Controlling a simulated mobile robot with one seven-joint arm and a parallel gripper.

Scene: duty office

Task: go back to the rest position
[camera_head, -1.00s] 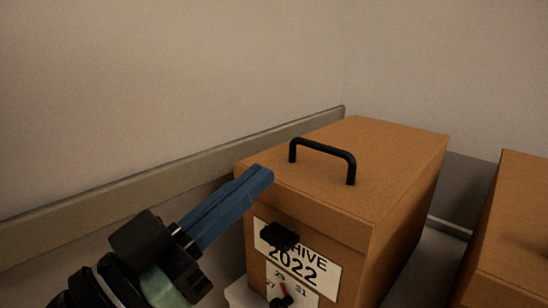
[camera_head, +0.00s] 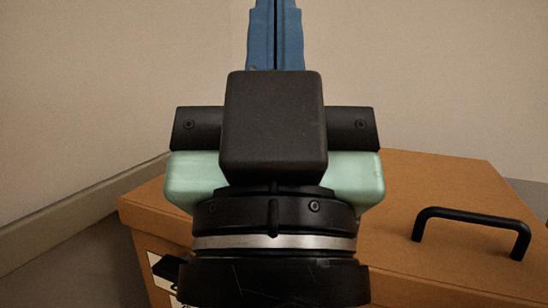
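My gripper (camera_head: 276,35) points up in the middle of the head view, close to the camera. Its two blue fingers lie side by side with only a thin dark line between them, and nothing shows between them. The fingertips run up to the top edge of the picture. The wrist and gripper body cover the middle of the view. They stand in front of a brown archive box (camera_head: 430,250) with a black handle (camera_head: 470,222) on its lid.
The box spreads across the lower part of the view; part of its lid is hidden behind my wrist. A pale label (camera_head: 150,258) shows on its front at lower left. Plain walls (camera_head: 90,90) stand behind, with a rail (camera_head: 70,222) along the left one.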

